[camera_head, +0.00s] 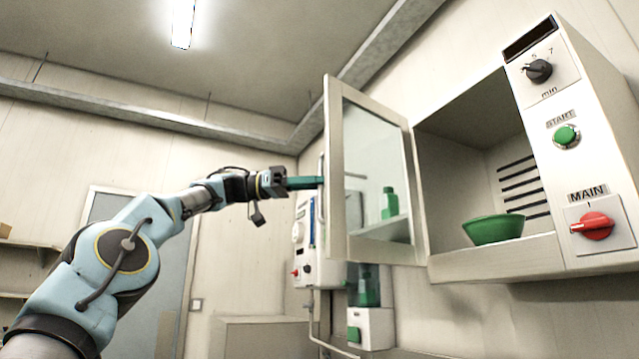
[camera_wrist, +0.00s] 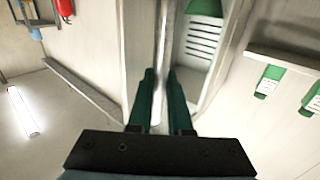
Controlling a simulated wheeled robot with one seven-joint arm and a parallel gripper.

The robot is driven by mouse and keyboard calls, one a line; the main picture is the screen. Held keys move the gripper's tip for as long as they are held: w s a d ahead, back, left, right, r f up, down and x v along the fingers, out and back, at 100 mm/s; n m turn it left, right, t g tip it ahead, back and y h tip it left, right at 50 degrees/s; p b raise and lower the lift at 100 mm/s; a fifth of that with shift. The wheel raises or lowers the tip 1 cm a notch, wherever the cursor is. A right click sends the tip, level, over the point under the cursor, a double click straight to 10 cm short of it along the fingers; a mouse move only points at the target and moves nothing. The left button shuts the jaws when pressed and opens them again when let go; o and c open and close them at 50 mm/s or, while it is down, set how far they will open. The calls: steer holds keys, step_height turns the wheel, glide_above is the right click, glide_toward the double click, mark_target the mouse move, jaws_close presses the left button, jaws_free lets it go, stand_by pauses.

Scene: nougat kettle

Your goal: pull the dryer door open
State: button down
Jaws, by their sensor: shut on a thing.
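The dryer door (camera_head: 337,170) is a pale frame with a glass pane, and it stands swung open on the left side of the dryer. My gripper (camera_head: 318,182) is at the door's outer edge, shut on the upright door handle (camera_head: 321,205). In the wrist view the teal fingers of my gripper (camera_wrist: 160,80) sit on either side of the pale handle bar (camera_wrist: 163,40). The dryer's inside is exposed, with a green bowl (camera_head: 493,228) on its floor near the front.
The dryer panel carries a black dial (camera_head: 538,70), a green start button (camera_head: 566,136) and a red main switch (camera_head: 597,226). A wall unit with a green container (camera_head: 369,290) hangs below the door. Green bottles (camera_wrist: 268,82) show on a shelf at right in the wrist view.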

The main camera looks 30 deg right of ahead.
stand_by(0.3)
steer(key=c, duration=0.8)
jaws_free()
steer(key=shift+c, duration=0.2)
steer(key=p+v, duration=0.2)
steer(key=v, duration=0.8)
steer(key=shift+w+a, duration=0.25)
